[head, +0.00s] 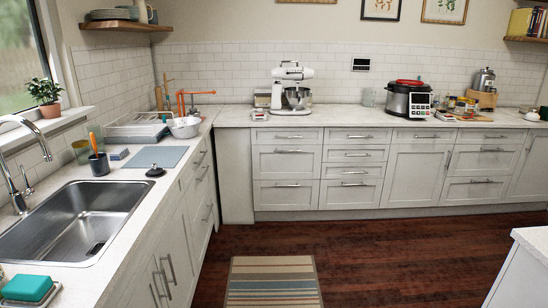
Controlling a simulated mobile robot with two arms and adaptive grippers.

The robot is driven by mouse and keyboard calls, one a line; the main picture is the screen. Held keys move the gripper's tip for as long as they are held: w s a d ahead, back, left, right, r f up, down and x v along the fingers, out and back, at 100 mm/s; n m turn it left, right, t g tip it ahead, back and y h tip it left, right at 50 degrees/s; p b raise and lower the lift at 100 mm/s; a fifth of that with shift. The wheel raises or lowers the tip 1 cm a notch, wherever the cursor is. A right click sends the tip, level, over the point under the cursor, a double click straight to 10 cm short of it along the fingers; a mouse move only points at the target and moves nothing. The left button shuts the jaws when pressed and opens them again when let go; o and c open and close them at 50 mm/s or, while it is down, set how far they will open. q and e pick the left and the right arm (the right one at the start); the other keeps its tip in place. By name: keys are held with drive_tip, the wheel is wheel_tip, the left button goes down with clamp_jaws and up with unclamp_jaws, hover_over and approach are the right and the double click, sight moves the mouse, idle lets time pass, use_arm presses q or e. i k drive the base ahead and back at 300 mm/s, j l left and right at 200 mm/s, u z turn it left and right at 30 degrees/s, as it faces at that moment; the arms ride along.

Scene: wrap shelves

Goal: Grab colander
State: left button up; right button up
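A white bowl-shaped vessel, which looks like the colander (184,128), stands on the left counter near the far corner, close to the counter's front edge. It is too small in the view to make out holes. Neither of my grippers shows in the head view.
The sink (75,222) and a blue-grey mat (156,157) lie nearer on the left counter (140,187). An orange stand-like object (181,103) rises behind the vessel. A white island corner (522,262) juts in at lower right. The floor around the striped rug (273,281) is clear.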

sight(186, 128)
drive_tip(key=i, duration=2.35)
